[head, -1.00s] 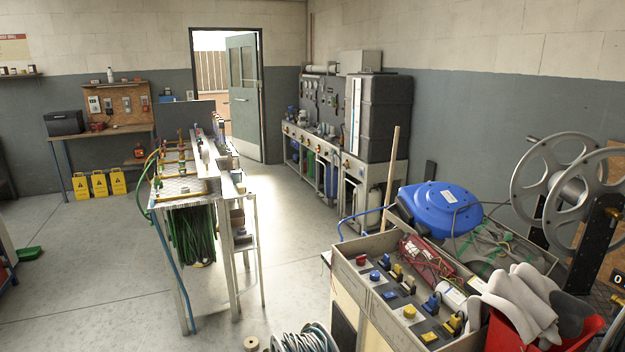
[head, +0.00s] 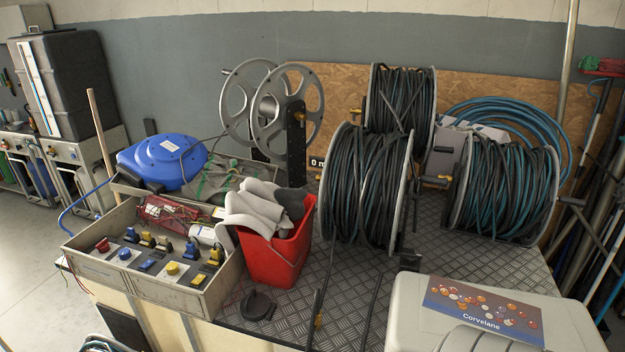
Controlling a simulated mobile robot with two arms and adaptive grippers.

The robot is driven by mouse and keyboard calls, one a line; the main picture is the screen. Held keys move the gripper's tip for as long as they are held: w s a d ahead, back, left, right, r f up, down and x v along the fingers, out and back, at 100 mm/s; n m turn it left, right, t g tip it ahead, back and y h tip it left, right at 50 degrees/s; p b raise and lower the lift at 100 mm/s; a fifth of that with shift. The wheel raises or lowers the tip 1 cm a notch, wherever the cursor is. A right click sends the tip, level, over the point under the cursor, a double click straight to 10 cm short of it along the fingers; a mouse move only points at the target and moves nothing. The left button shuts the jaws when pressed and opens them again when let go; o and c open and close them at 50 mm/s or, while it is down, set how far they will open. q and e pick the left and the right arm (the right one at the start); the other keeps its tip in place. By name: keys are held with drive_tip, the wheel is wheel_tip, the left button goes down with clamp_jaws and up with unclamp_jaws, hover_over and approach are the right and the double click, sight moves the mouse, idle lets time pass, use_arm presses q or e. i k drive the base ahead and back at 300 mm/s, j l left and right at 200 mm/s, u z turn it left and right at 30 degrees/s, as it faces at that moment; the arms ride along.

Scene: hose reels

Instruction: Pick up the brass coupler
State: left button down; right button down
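Neither of my grippers shows in the head view. I cannot tell for certain which piece is the brass coupler. A small brass-coloured piece (head: 319,321) shows by a dark hose at the front edge of the tread-plate bench top (head: 285,318). Another brass-coloured fitting (head: 436,181) sticks out between the large middle hose reel (head: 365,190) and the right hose reel (head: 505,195). Both pieces are small and hard to make out.
A red bucket (head: 275,255) with grey cloths stands mid-bench, beside a box of switches (head: 185,285). A blue hose reel (head: 162,162) and an empty metal reel (head: 272,110) sit behind. A grey Corvelane case (head: 400,315) fills the front right. Poles lean at far right.

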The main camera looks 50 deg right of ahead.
sight(318, 322)
drive_tip(key=z, duration=1.5)
drive_tip(key=l+u, duration=1.05)
drive_tip(key=k, duration=0.05)
